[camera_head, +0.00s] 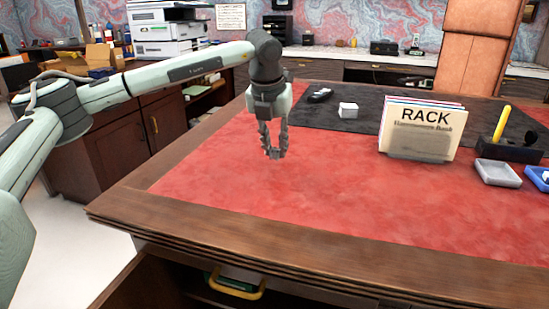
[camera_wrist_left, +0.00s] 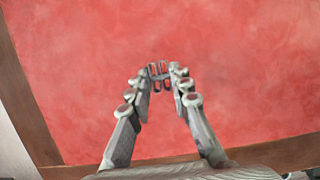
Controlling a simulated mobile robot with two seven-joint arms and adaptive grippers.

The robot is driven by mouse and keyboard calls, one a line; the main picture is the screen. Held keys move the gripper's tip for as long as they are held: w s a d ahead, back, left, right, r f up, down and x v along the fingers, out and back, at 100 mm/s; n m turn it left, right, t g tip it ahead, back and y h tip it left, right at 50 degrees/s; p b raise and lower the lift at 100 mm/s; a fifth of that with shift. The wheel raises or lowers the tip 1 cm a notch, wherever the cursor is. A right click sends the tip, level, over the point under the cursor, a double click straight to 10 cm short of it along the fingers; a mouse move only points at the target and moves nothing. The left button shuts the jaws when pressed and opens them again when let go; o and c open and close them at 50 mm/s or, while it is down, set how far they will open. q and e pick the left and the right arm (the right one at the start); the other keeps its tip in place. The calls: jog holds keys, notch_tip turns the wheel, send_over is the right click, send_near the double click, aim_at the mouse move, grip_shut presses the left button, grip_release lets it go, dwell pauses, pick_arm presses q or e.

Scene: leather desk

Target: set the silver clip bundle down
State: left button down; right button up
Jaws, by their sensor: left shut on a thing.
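My left gripper (camera_head: 274,153) is above the red leather top of the desk (camera_head: 300,210), toward its left side, pointing down. In the left wrist view, the left gripper (camera_wrist_left: 160,80) is shut on the silver clip bundle (camera_wrist_left: 160,70), a small grey piece between the fingertips. The fingers partly hide the bundle, and in the head view it is too small to tell apart from the fingertips. I cannot tell how far the bundle is above the leather. My right gripper is in neither view.
A dark mat (camera_head: 370,118) holds a white cube (camera_head: 348,110) and a black object (camera_head: 320,95). The RACK file holder (camera_head: 420,130) stands to the right. A black pen holder (camera_head: 510,151), a grey tray (camera_head: 498,173) and a blue tray (camera_head: 538,177) are at far right. The front red leather is clear.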

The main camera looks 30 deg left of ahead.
aim_at(274, 152)
pick_arm(q)
jog(key=shift+f, duration=1.9)
jog(key=shift+f, duration=0.1)
jog(key=c, duration=1.4)
grip_release()
jog(key=shift+o, duration=0.2)
